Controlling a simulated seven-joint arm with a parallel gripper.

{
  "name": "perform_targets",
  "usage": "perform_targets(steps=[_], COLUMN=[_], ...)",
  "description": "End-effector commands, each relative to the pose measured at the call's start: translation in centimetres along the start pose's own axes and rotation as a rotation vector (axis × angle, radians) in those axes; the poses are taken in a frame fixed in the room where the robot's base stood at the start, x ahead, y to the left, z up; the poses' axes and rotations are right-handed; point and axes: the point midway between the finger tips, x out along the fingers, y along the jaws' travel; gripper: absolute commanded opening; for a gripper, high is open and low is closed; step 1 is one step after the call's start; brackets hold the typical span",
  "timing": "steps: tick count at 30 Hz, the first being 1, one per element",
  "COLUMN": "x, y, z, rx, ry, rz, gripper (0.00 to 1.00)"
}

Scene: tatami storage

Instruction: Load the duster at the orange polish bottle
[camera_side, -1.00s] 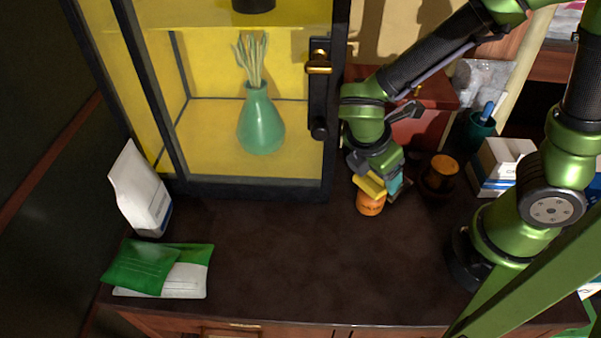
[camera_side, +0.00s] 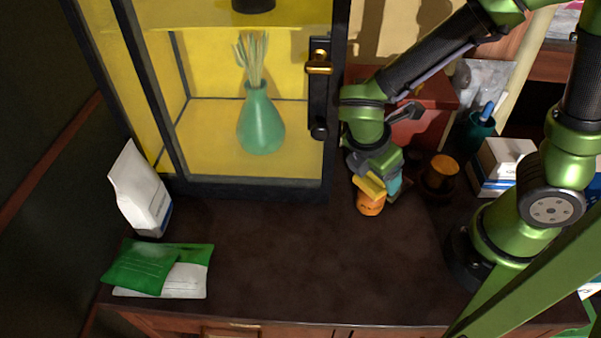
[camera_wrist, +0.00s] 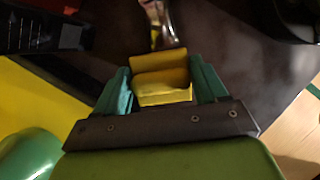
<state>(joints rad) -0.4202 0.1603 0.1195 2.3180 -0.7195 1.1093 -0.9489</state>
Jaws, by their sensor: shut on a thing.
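My gripper (camera_wrist: 162,92) is shut on a yellow duster (camera_wrist: 165,90), a block-like folded piece between its teal fingers. In the side view the yellow duster (camera_side: 369,187) is just above the orange polish bottle (camera_side: 370,204), which stands on the dark countertop beside the cabinet's corner. The duster overlaps the bottle's top in this view; I cannot tell whether they touch. My gripper (camera_side: 381,186) hides part of the bottle's upper side. In the wrist view the bottle cannot be made out clearly.
A glass-doored cabinet (camera_side: 250,188) with a green vase (camera_side: 261,125) stands just left. A dark pot with an orange top (camera_side: 440,171) is close on the right. The front countertop is clear.

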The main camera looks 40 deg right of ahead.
Motion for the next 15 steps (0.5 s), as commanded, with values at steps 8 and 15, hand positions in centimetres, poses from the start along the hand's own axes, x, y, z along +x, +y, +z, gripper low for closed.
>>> perform_targets(steps=[8,15], x=[-0.5,-2.4], y=[0.0,0.0], z=[0.2,1.0], rx=[-0.002,0.001], ry=[0.001,0.001], rz=[0.001,0.001], gripper=[0.43,0.43])
